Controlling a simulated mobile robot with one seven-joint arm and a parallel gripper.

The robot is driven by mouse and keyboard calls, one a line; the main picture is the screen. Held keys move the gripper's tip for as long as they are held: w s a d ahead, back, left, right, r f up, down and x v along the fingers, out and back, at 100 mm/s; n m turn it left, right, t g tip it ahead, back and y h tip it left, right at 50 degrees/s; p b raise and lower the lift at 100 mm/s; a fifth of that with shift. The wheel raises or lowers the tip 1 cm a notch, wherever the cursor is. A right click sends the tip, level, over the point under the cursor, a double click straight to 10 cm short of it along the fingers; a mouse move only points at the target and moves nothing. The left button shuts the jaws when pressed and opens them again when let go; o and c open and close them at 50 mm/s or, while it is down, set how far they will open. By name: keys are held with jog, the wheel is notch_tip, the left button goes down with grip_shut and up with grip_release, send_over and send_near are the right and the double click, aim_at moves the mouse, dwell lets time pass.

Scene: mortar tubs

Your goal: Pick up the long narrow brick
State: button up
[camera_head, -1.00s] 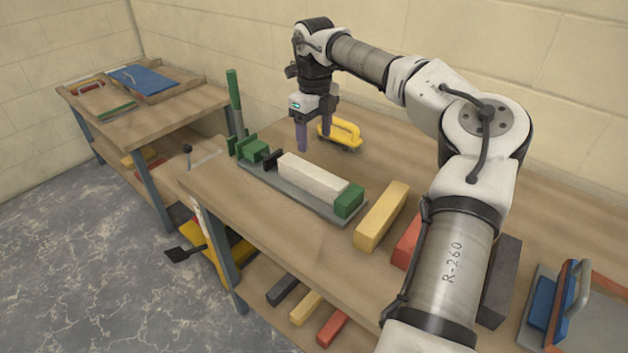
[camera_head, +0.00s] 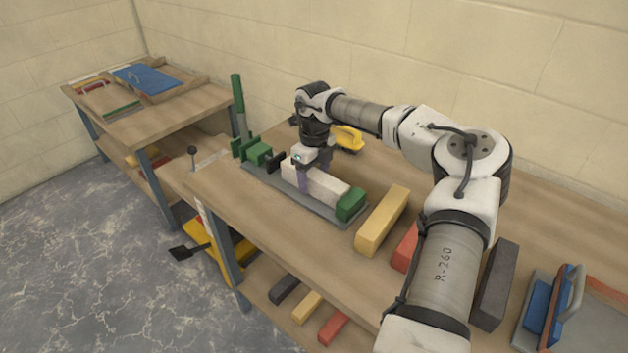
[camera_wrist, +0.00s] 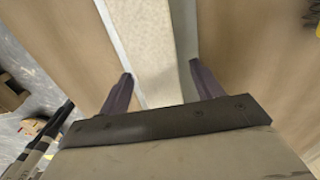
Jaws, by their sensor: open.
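The long narrow brick (camera_head: 328,188) is off-white and lies lengthwise on a grey clamp base (camera_head: 322,213) on the workbench, between a dark jaw (camera_head: 277,162) and a green end block (camera_head: 351,204). My gripper (camera_head: 303,180) is low over the brick's middle and hides part of it; one finger shows on its near side. In the wrist view the brick (camera_wrist: 152,45) runs between the two spread, purple-grey fingers of my open gripper (camera_wrist: 163,78), with gaps on both sides. Whether the fingertips reach below the brick's top is hard to tell.
A yellow block (camera_head: 382,220), a red block (camera_head: 404,248) and a dark block (camera_head: 494,285) stand to the right. A yellow-handled brush (camera_head: 348,138) lies behind my gripper. A green post (camera_head: 238,100) rises at the clamp's left end. The bench front is clear.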

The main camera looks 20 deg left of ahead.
grip_shut()
jog(key=shift+r, duration=0.1)
jog(key=shift+r, duration=0.15)
dwell(0.3)
